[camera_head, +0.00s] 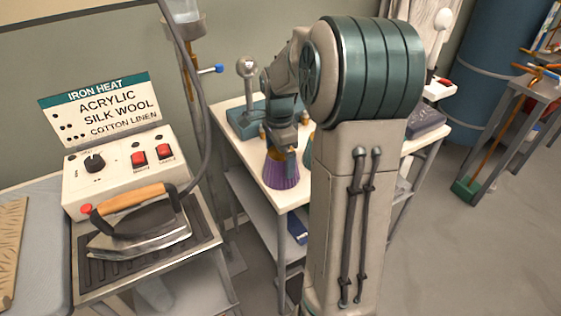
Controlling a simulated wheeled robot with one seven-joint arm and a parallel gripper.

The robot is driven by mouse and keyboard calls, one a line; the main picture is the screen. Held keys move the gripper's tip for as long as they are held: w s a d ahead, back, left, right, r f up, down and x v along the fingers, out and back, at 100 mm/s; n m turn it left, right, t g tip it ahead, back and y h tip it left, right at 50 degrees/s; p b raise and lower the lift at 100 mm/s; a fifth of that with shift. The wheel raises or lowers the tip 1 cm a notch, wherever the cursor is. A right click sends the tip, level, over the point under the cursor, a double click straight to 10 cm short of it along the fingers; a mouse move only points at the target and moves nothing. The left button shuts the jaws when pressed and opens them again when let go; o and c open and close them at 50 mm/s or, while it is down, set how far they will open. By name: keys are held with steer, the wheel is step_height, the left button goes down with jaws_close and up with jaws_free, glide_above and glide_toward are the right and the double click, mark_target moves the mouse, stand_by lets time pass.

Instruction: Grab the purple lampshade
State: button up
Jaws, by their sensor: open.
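The purple lampshade (281,174) stands near the front left corner of a white-topped table (233,127). It is cone-like and ribbed, wider at the bottom. My gripper (291,158) is at the end of my arm, right over the lampshade's upper right side. The gripper hides part of the lampshade's top. It is open, and I cannot tell whether its fingers touch the lampshade or are apart from it. My own arm hides the table to the right of the lampshade.
An iron (140,222) with a wooden handle rests on a stand at left, before a control box (125,172). A teal device with a ball-topped lever (247,85) stands behind the lampshade. Open floor (440,260) lies at right.

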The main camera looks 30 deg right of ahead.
steer(key=shift+f, duration=0.55)
steer(key=c, duration=0.9)
